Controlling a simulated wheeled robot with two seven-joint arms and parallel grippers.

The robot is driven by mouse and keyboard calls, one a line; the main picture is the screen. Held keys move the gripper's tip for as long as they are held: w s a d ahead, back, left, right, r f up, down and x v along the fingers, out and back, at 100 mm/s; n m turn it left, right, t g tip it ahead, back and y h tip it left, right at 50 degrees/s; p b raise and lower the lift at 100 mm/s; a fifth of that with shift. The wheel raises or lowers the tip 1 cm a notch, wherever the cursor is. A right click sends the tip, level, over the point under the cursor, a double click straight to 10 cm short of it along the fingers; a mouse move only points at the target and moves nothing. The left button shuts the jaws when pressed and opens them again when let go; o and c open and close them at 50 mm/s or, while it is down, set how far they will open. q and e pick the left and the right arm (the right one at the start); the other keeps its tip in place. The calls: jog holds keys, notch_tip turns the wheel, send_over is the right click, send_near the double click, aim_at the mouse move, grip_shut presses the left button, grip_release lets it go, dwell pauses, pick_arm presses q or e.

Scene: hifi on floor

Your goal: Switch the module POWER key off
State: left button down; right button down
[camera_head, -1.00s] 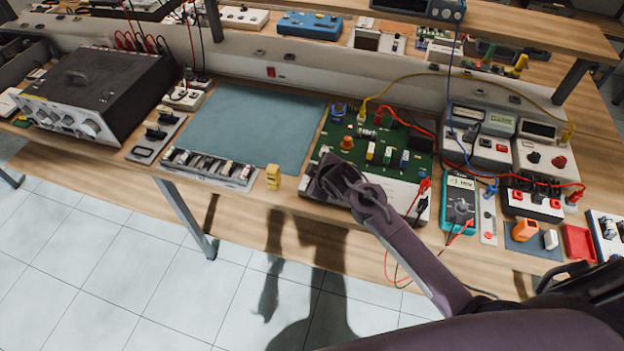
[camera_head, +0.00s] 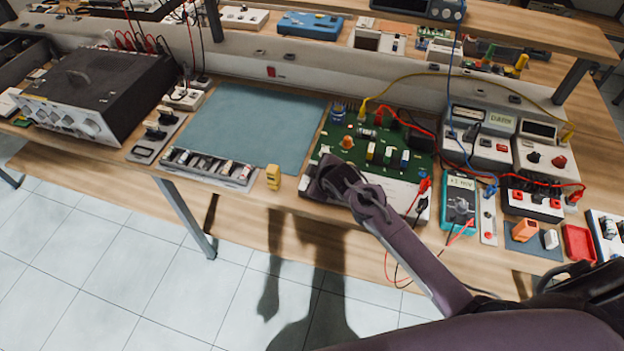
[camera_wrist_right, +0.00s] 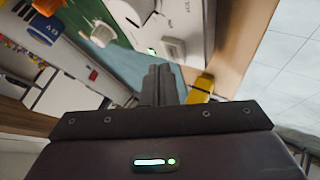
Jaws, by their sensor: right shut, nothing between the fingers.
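The module is a green circuit board (camera_head: 385,152) with a white front strip (camera_head: 398,190), on the bench right of the teal mat. It carries an orange knob (camera_head: 347,142) and several coloured parts. That gripper is shut and empty, at the front left corner. My left gripper is not in view.
A yellow block (camera_head: 273,176) and a component tray (camera_head: 210,168) lie left of the gripper. A teal multimeter (camera_head: 459,203), red and black leads, and supply boxes (camera_head: 480,150) crowd the right. The teal mat (camera_head: 250,125) is clear.

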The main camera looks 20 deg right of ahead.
jog(key=shift+f, duration=0.3)
jog(key=shift+f, duration=0.4)
dwell(0.7)
jog(key=shift+r, duration=0.1)
jog(key=shift+r+p, duration=0.7)
notch_tip(320, 180, up, 5)
jog(key=p, duration=0.5)
jog(key=shift+r, duration=0.1)
jog(key=shift+s, duration=0.1)
